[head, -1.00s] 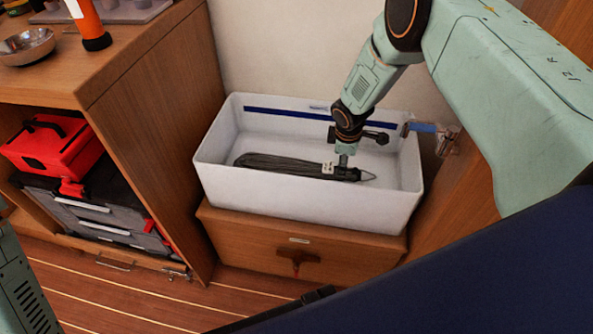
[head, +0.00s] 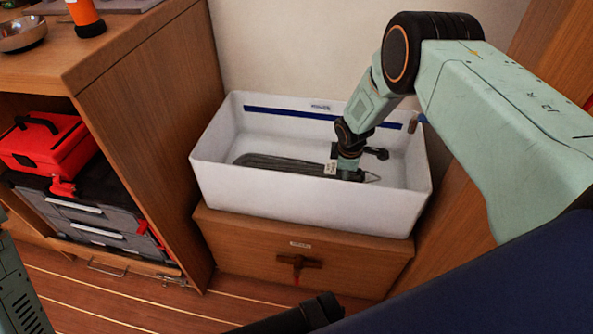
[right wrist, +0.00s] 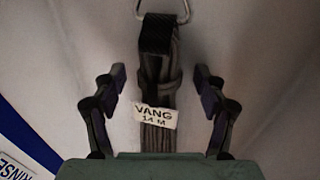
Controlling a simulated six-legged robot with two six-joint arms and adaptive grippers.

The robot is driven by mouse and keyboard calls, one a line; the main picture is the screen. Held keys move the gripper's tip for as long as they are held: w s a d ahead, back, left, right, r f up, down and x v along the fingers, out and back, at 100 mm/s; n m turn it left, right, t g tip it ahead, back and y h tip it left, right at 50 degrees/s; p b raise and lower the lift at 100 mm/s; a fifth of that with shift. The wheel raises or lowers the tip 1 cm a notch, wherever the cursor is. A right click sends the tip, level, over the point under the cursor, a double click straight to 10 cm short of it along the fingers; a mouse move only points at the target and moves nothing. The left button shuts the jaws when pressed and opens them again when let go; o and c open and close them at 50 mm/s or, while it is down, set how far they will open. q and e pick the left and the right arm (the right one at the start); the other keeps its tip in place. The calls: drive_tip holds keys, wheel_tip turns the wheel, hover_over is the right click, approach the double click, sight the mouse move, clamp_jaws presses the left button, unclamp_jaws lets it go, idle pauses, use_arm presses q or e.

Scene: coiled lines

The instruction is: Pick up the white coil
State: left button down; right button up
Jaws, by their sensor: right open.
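A grey coiled line (head: 275,161) lies in the white bin (head: 300,208); no plainly white coil shows. It carries a white tag (head: 330,168) and has a metal clip (head: 373,178) at its right end. In the right wrist view the tag (right wrist: 156,115) reads "VANG 14 M", and the coil's dark bound neck (right wrist: 157,62) lies between my fingers. My right gripper (right wrist: 159,82) is open, one finger each side of the neck with gaps. In the head view my right gripper (head: 350,174) is down inside the bin at the coil's clip end. My left gripper is out of view.
The bin's walls stand around my right gripper. The bin rests on a wooden box (head: 340,268). A wooden cabinet (head: 150,95) stands to the left, with a red toolbox (head: 45,148) on its shelf. The bin floor around the coil looks clear.

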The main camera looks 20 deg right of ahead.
drive_tip(key=shift+w+r, duration=0.1)
clamp_jaws()
idle(0.6)
